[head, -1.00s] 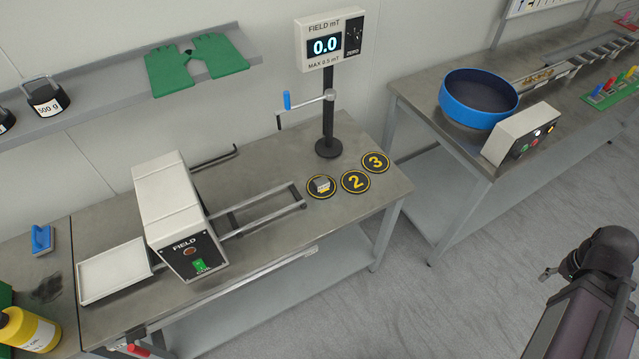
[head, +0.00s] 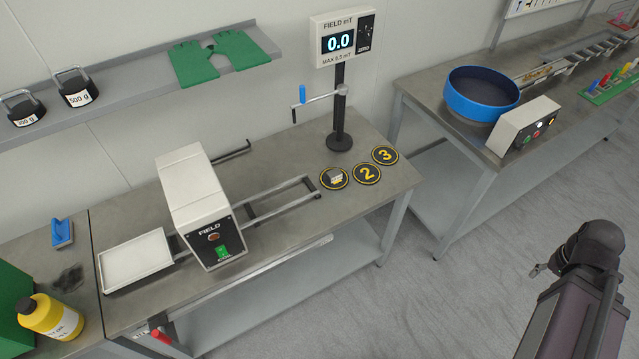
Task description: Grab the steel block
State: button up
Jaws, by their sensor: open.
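The steel block (head: 336,177) is a small grey block lying on the leftmost of the black and yellow round marks, near the right end of the bench (head: 270,236). The neighbouring marks read 2 (head: 367,174) and 3 (head: 385,155); the block covers most of its own mark's number. My gripper is not clearly in view. Part of my own arm shows at the lower right, well away from the block and over the floor.
Left of the block stand the FIELD box (head: 195,205) with its rails and a white tray (head: 136,256). The field meter (head: 341,45) stands on a post behind the marks. A blue bowl (head: 452,98) sits on the right bench. A yellow bottle (head: 52,320) is at lower left.

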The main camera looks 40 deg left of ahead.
aim_at(333, 176)
jog(key=k, duration=1.1)
jog(key=u, duration=1.25)
jog(key=i, duration=0.9)
jog(key=z, duration=0.1)
